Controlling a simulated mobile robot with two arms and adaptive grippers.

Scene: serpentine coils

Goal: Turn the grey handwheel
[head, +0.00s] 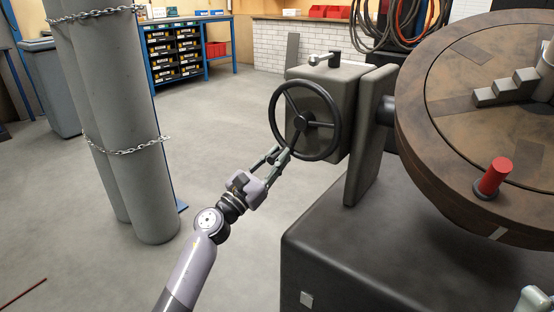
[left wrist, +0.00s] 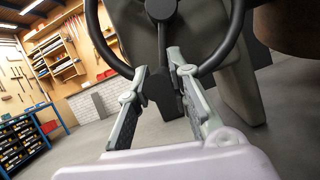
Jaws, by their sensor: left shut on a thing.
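The grey handwheel (head: 333,97) is a dark round wheel with spokes and a hub, mounted upright on the front of a grey gearbox (head: 345,75). The wheel's rim (left wrist: 103,40) and hub fill the top of that view. The exact contact is partly hidden by the fingertips. Only a pale piece of what looks like my right gripper (head: 535,299) shows at the bottom right corner.
A large brown round table (head: 425,150) with a red-topped peg (head: 494,178) stands right of the gearbox, above a dark base (head: 345,255). Chained grey cylinders (head: 115,120) stand at the left. Open floor lies between them. Blue shelving (head: 190,50) stands at the back.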

